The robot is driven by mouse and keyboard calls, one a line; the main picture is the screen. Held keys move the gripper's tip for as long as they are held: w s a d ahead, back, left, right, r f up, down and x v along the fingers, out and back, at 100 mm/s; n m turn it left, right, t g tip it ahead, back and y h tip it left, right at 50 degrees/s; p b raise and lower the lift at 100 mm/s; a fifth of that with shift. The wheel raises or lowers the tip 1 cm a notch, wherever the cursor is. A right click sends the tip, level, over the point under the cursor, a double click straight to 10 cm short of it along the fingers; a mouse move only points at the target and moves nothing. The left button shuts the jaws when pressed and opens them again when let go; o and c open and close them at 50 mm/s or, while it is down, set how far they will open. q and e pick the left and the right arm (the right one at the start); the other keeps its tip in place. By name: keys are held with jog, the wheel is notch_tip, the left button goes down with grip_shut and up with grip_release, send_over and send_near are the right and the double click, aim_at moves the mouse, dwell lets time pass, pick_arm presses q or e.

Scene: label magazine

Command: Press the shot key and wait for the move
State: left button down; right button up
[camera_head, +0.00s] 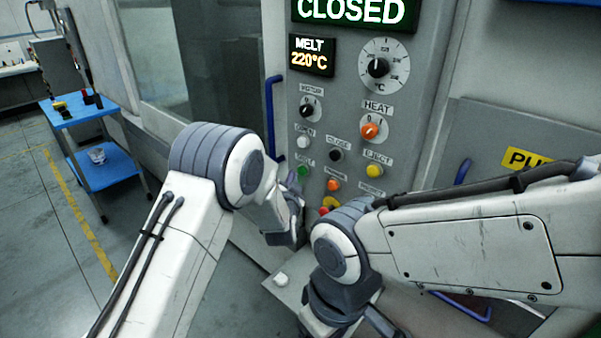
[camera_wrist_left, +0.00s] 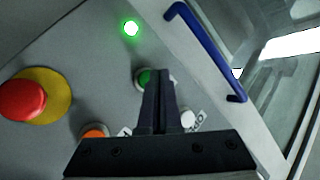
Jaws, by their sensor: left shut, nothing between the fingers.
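The control panel (camera_head: 345,100) carries a green key (camera_head: 303,170); its small label is hard to read, but it looks like the shot key. My left gripper (camera_head: 296,182) is shut and empty, with its tips right by the green key. In the left wrist view the shut fingers (camera_wrist_left: 158,85) partly cover the green key (camera_wrist_left: 146,76); I cannot tell whether they touch it. A round lamp (camera_wrist_left: 131,28) glows green there. The panel's display (camera_head: 352,11) reads CLOSED. My right gripper (camera_head: 345,325) is low at the bottom edge, its fingers cut off.
A blue handle (camera_head: 271,115) stands out left of the panel, beside the machine's window door. A red button on a yellow base (camera_wrist_left: 28,95), an orange button (camera_wrist_left: 95,132) and a white button (camera_wrist_left: 188,119) surround the fingers. A blue cart (camera_head: 85,115) stands far left.

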pick_arm(q)
jog(key=shift+w, duration=0.1)
dwell(0.7)
jog(key=shift+w+d, duration=0.25)
jog(key=shift+d, duration=0.1)
jog(key=shift+w+d+b, duration=0.3)
jog(key=shift+b, duration=0.1)
dwell(0.7)
jog(key=shift+s+a, duration=0.65)
jog(key=s+a+b, duration=0.1)
jog(key=s+a, duration=0.2)
jog(key=shift+s+a, duration=0.25)
dwell(0.5)
